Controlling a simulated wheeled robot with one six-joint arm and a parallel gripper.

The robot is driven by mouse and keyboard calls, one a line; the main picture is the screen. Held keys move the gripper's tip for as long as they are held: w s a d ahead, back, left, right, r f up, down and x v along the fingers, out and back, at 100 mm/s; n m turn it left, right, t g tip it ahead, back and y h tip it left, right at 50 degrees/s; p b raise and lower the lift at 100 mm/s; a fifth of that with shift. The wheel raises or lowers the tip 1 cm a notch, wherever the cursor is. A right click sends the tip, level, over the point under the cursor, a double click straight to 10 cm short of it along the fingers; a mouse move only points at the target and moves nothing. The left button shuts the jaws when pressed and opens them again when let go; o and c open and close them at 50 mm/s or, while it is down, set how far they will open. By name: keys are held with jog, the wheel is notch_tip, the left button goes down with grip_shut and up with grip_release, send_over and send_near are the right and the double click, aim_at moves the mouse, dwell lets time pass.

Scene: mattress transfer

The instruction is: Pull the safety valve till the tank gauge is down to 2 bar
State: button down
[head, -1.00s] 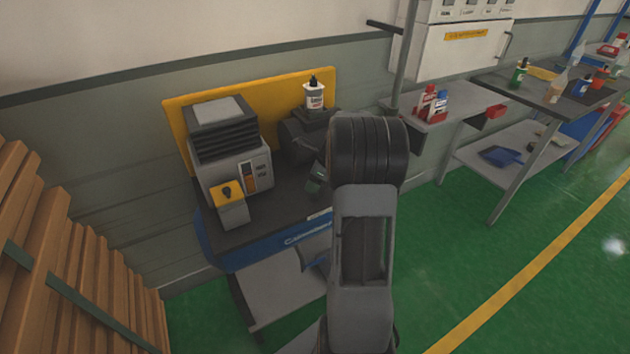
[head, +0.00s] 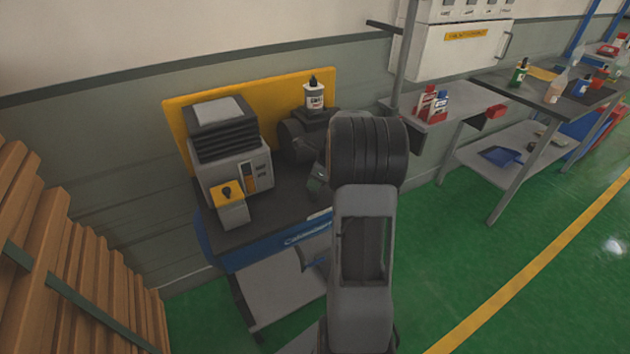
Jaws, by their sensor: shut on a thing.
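The compressor's blue tank (head: 270,250) lies under a dark deck, left of my arm. On the deck stands a grey unit (head: 225,165) with black fins and a narrow upright window (head: 250,175), too small to read. No bar reading can be made out. My gripper (head: 318,183) shows only in part, low over the right side of the deck, beside the black arm joint. It is shut on a small part, taken as the safety valve; my arm hides most of it, and the fingertips are not clear.
A yellow box with a black knob (head: 228,192) stands at the deck's front left. Wooden slats (head: 60,260) fill the left. A shelf (head: 470,97) is at right. Green floor is free at lower right.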

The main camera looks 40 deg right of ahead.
jog(key=shift+r+p, duration=0.9)
jog(key=shift+p, duration=0.15)
jog(key=shift+f, duration=0.1)
jog(key=c, duration=0.9)
grip_release()
jog(key=shift+o, duration=0.2)
jog(key=v, duration=1.3)
jog(key=shift+d+r, duration=0.15)
jog(key=shift+r, duration=0.2)
jog(key=shift+s, duration=0.1)
